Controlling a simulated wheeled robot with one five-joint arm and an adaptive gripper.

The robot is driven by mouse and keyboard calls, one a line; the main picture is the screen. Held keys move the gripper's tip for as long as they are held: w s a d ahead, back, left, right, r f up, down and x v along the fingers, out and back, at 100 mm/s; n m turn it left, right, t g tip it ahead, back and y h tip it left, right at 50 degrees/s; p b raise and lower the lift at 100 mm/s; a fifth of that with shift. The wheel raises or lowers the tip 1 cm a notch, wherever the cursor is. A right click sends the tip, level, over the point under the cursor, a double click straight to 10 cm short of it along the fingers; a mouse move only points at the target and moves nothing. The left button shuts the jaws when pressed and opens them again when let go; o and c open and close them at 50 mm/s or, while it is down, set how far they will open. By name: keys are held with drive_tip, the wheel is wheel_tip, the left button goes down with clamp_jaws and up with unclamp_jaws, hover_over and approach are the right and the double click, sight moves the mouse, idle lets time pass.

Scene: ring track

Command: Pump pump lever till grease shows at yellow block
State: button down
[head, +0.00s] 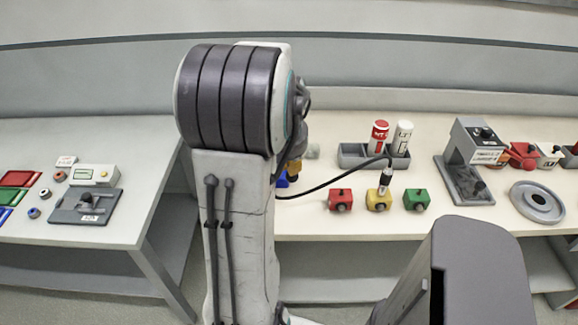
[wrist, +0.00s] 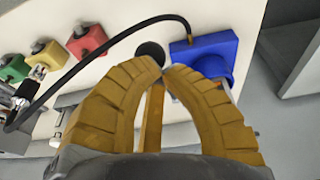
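The yellow block (head: 378,200) stands on the right-hand bench between a red block (head: 340,200) and a green block (head: 417,200). A black hose (head: 335,184) ends in a metal coupler at the yellow block. No grease can be made out there. In the wrist view the yellow block (wrist: 45,58) is at upper left. The blue pump body (wrist: 205,55) lies beyond my gripper (wrist: 160,68). A round black knob (wrist: 150,49), probably the lever's end, shows just past the fingertips. The fingertips are almost together; I cannot tell whether they touch the knob. My arm hides most of the pump in the head view.
A grey holder (head: 352,155) with a red and a white cartridge stands behind the blocks. A grey press-like stand (head: 470,160) and a round grey dish (head: 538,203) are at right. A separate left bench (head: 110,150) bears trays and a device. A gap separates the benches.

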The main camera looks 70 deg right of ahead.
drive_tip(key=shift+a+f+b, duration=0.15)
drive_tip(key=shift+f+b, duration=0.25)
drive_tip(key=shift+b, duration=0.35)
drive_tip(key=f+b, duration=0.1)
drive_tip(key=b, duration=0.1)
drive_tip(key=f+h+b, duration=0.1)
drive_tip(key=b, duration=0.1)
drive_tip(key=shift+s+a, duration=0.1)
drive_tip(key=shift+a, duration=0.2)
drive_tip(key=f+b, duration=0.2)
drive_tip(key=a+f+b, duration=0.1)
drive_tip(key=f+b, duration=0.1)
drive_tip(key=b, duration=0.1)
drive_tip(key=f+b, duration=0.2)
drive_tip(key=b, duration=0.1)
drive_tip(key=shift+s+a, duration=0.2)
drive_tip(key=shift+s, duration=0.05)
drive_tip(key=shift+r, duration=0.15)
